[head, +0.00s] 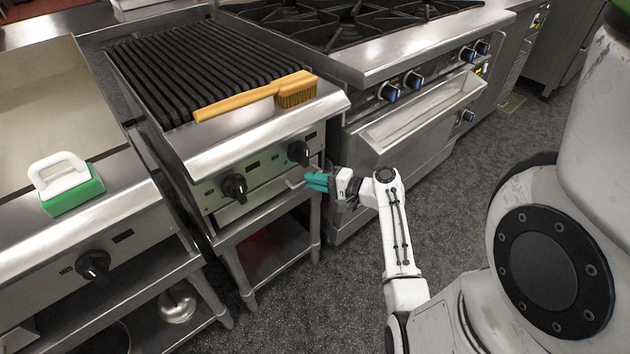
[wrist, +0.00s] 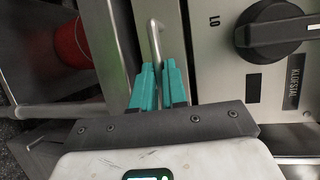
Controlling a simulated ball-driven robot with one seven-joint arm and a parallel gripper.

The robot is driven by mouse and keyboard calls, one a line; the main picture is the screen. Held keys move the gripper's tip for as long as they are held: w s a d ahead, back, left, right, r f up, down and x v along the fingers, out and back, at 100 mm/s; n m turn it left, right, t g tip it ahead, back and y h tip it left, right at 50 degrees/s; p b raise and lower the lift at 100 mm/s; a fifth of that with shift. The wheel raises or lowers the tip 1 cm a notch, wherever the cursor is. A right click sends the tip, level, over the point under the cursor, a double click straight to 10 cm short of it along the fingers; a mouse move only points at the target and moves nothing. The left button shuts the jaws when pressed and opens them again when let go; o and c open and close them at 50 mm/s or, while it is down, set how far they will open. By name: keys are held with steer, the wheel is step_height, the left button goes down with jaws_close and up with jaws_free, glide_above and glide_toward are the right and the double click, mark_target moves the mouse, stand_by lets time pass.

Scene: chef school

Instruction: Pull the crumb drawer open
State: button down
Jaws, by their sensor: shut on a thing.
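The crumb drawer (head: 250,205) is the low metal front under the knobs of the ribbed grill in the head view. Its bar handle (head: 294,183) sticks out at the right end. My gripper (head: 309,180) has teal fingers and is at this end of the handle. In the wrist view my gripper (wrist: 157,66) is shut on the metal handle (wrist: 153,38), with a finger on each side of it. The fingers hide the near part of the handle. I cannot tell whether the drawer is shut or slightly out.
A wooden brush (head: 250,97) lies on the grill's front ledge. Grill knobs (head: 233,187) sit just above the drawer. A red container (wrist: 72,43) is below. Grey floor in front is clear.

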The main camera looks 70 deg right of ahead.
stand_by(0.3)
steer(key=s+a+p, duration=0.3)
steer(key=s+a, duration=0.4)
steer(key=s, duration=0.4)
steer(key=s+a+p, duration=0.3)
steer(key=s+a, duration=0.3)
steer(key=s, duration=0.5)
steer(key=shift+s+a+p, duration=0.15)
steer(key=shift+a+p, duration=0.2)
steer(key=c, duration=1.2)
jaws_free()
steer(key=shift+o, duration=0.2)
steer(key=shift+s, duration=0.1)
steer(key=v, duration=1)
steer(key=shift+s, duration=0.3)
steer(key=shift+w+r, duration=0.1)
